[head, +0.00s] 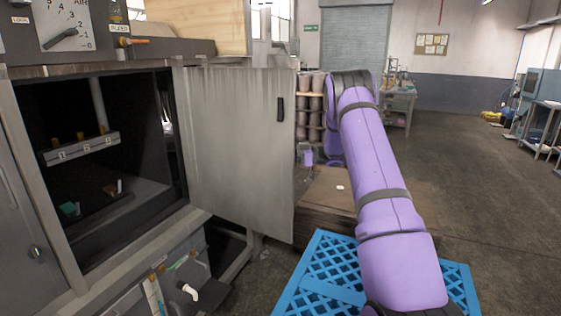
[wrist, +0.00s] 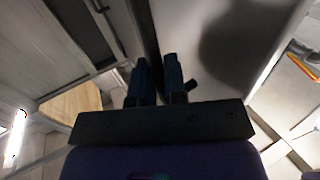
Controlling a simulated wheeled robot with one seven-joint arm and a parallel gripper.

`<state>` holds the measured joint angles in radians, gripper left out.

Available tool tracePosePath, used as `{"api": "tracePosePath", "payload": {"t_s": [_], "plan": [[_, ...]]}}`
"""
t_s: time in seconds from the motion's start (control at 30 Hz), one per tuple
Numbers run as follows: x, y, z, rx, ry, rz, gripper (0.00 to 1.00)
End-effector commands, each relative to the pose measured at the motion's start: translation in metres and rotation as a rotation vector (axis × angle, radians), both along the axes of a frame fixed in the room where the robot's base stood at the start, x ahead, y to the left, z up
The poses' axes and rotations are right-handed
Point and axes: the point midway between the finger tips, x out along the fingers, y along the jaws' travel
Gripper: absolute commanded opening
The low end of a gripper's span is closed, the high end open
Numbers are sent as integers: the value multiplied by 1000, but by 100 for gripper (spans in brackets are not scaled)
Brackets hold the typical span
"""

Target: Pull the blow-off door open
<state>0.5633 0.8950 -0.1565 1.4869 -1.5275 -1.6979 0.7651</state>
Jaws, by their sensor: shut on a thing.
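The blow-off door (head: 235,150) is a flat grey metal panel, standing swung out from the cabinet opening (head: 100,150). A black handle (head: 280,108) sits near its free edge. My purple arm reaches to the far side of that edge in the head view, where the door largely hides my gripper. In the wrist view my gripper (wrist: 157,72) has its two dark fingers close together at the door's edge, and the door face (wrist: 225,45) shows to their right. It is shut on the door; the exact contact is hard to see.
A blue plastic pallet (head: 320,262) lies on the floor under my arm. Brown cylinders (head: 311,95) are stacked behind the door. A gauge panel (head: 65,22) is above the opening. The floor to the right (head: 480,190) is clear.

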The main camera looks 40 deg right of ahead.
Motion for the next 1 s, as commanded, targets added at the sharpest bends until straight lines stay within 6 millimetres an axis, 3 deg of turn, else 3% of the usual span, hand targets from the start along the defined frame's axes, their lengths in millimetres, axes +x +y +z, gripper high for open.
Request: {"api": "tracePosePath", "payload": {"t_s": [0.3, 0.8, 0.83, 0.9, 0.93, 1.0], "plan": [[12, -20, 0, 1, -2, 48, 0], [14, -22, 1, 1, -3, 55, 0], [14, -22, 1, 1, -3, 55, 15], [14, -22, 1, 1, -3, 55, 31], [14, -22, 1, 1, -2, 55, 37], [14, -23, 1, 1, -2, 55, 37]]}}
